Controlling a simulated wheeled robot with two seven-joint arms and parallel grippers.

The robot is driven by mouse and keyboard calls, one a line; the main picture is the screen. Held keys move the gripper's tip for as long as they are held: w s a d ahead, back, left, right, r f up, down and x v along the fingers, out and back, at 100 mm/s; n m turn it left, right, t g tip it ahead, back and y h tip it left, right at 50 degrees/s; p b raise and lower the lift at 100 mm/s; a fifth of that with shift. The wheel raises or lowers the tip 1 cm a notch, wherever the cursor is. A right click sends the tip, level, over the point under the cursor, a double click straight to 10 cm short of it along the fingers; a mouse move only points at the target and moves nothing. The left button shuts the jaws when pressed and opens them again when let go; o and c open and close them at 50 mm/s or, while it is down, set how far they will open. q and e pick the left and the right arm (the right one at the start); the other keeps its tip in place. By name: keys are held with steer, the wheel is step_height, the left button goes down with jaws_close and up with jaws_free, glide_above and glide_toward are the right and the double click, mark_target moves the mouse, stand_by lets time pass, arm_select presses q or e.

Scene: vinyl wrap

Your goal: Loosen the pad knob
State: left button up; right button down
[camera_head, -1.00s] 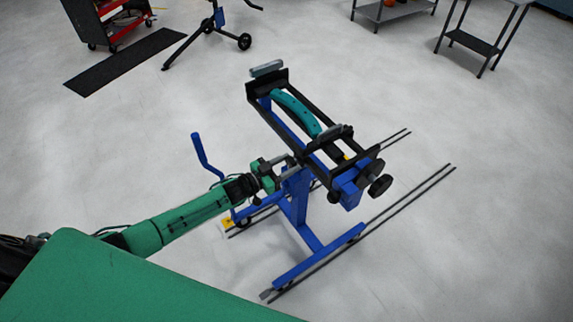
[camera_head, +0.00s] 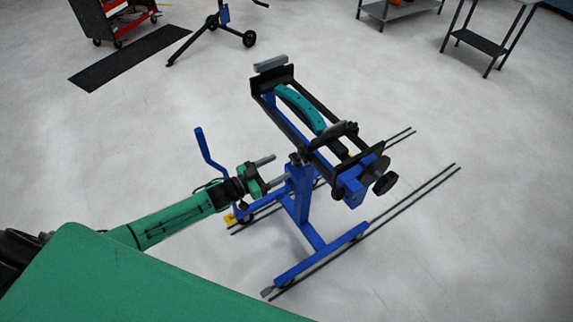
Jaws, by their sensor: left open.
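A blue stand (camera_head: 302,205) carries a tilted black frame (camera_head: 288,120) with a curved teal part (camera_head: 300,107) in it. A small dark knob (camera_head: 295,159) sits by the top of the post, under the frame's left side. A round black knob (camera_head: 386,183) and a dark disc are at the frame's near right end. I cannot tell which is the pad knob. My left gripper (camera_head: 279,169) is open and empty, its fingers pointing right at the small knob, with a gap between. My right gripper is out of view.
A blue crank handle (camera_head: 206,150) rises just behind my left gripper. Dark floor rails (camera_head: 410,200) run under the stand. A red cart (camera_head: 110,18), a black mat (camera_head: 130,58) and grey tables (camera_head: 480,40) stand far back.

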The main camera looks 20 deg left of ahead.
arm_select(q)
steer(key=b+v, duration=0.1)
steer(key=v, duration=0.7)
steer(key=s+a+f+n+g+y, duration=0.1)
steer(key=a+f+n+y, duration=0.15)
steer(key=f, duration=0.65)
steer(key=s+a+f+n+y, duration=0.1)
steer(key=s+a+f+y, duration=0.2)
steer(key=f, duration=0.5)
steer(key=s+a+f+n+g+y, duration=0.1)
steer(key=s+f+g+y, duration=0.1)
steer(key=s+f, duration=0.45)
steer(key=s+f+g+y, duration=0.2)
steer(key=s+f, duration=0.1)
steer(key=f, duration=0.6)
steer(key=s+d+f+g, duration=0.2)
steer(key=s+f, duration=0.3)
steer(key=s, duration=0.6)
steer(key=s+d+f+g+y, duration=0.1)
steer(key=s+d+f+g, duration=0.2)
steer(key=s+f, duration=0.3)
steer(key=s+d+f+g, duration=0.3)
steer(key=s+f, duration=0.2)
steer(key=s, duration=1.1)
steer(key=shift+d+f+n, duration=0.4)
steer(key=shift+n, duration=0.05)
